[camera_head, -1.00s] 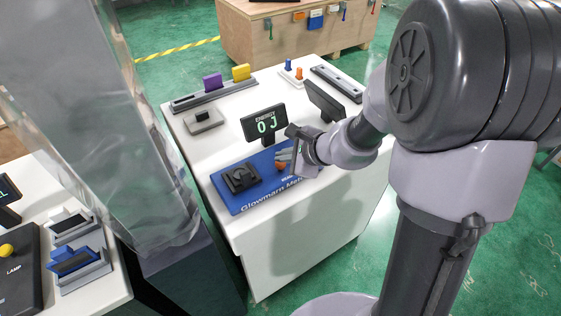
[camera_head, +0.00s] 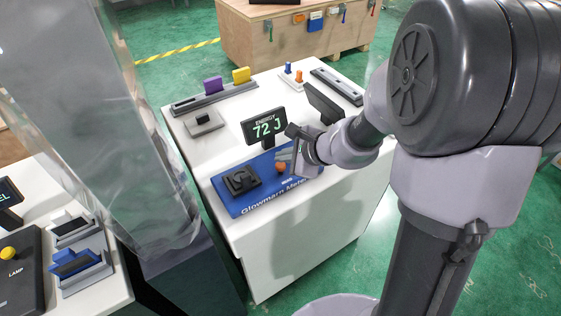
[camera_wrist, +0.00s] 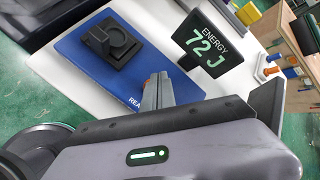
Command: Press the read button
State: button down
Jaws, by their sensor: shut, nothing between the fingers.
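The blue Glowmarn meter panel (camera_head: 240,205) lies on the white cabinet top, and it also shows in the wrist view (camera_wrist: 80,60). Its round orange-red button (camera_head: 281,168) sits on the right part, beside my gripper. Only a little orange shows around the fingertips in the wrist view, and part of the "READ" label is hidden. My gripper (camera_wrist: 158,84) is shut and empty, with its tips at the button; I cannot tell whether they touch. The energy display (camera_head: 265,127) reads "72 J", also in the wrist view (camera_wrist: 207,48).
A black square holder (camera_head: 240,180) sits on the panel's left part. A second dark display (camera_head: 325,103) stands close behind my gripper. Sliders with purple (camera_head: 212,84) and yellow (camera_head: 241,73) blocks stand at the back. A clear column (camera_head: 100,120) rises at the left.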

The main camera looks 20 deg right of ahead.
aim_at(283, 167)
jog(key=shift+r, duration=0.15)
notch_tip(283, 167, up, 5)
jog(key=p, duration=0.4)
jog(key=shift+r, duration=0.1)
dwell(0.7)
jog(key=shift+a+r, duration=0.1)
jog(key=s+a+r+n+g+y, duration=0.1)
jog(key=s+a+r+n+g, duration=0.1)
jog(key=s+a+r+n, duration=0.75)
jog(key=s+d+r+n+h, duration=0.1)
jog(key=s+d+n, duration=0.1)
jog(key=s, duration=0.5)
jog(key=s+d+r+n+h, duration=0.1)
jog(key=s+d+n+h, duration=0.1)
jog(key=s+n, duration=0.3)
jog(key=s+d, duration=0.1)
jog(key=s, duration=0.2)
jog(key=shift+d+r+h, duration=0.15)
jog(key=shift+h, duration=0.15)
